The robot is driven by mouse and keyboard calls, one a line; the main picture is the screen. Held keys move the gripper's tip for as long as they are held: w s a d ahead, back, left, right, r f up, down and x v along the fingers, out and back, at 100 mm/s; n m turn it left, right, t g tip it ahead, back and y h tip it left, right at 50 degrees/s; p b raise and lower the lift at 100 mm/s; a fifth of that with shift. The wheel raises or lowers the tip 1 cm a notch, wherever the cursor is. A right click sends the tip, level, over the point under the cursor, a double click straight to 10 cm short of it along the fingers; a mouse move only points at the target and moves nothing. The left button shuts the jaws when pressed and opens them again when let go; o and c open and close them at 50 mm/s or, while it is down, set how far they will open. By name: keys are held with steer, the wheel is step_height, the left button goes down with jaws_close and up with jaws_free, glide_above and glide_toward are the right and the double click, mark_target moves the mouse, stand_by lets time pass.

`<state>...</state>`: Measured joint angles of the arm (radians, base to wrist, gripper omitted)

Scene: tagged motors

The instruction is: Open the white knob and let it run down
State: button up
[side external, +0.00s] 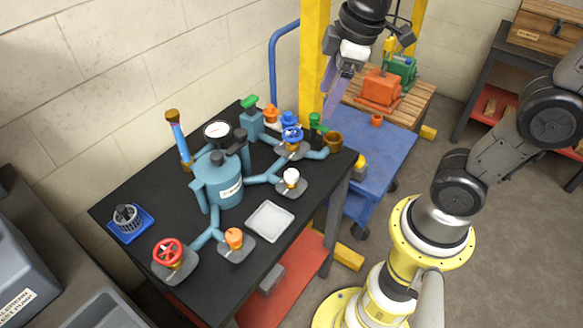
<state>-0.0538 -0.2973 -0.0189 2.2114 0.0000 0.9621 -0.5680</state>
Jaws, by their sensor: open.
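The white knob (291,176) sits on a small grey base on the black table top, at the end of a blue pipe from the blue vessel (218,181). It is small in the picture, so its setting cannot be read. My gripper (337,92) is open, with pale purple fingers pointing down. It hangs in the air up and to the right of the white knob, apart from it. The gap between the fingers is hard to make out, and I see nothing held. A shallow white tray (269,221) lies in front of the white knob.
A blue-handled valve (292,134) and a green knob (315,118) stand behind the white knob. An orange knob (234,238) and a red handwheel (167,251) are at the front. A gauge (217,130) stands by the vessel. A blue cart (375,150) is right of the table.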

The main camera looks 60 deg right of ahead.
mark_target(291, 173)
steer(key=w+a+f+n+g, duration=0.2)
steer(key=w+f+g, duration=0.1)
steer(key=w+f, duration=0.35)
steer(key=f, duration=1.5)
steer(key=shift+s+a+f, duration=0.1)
steer(key=shift+a+f, duration=0.05)
steer(key=shift+a, duration=0.15)
jaws_close()
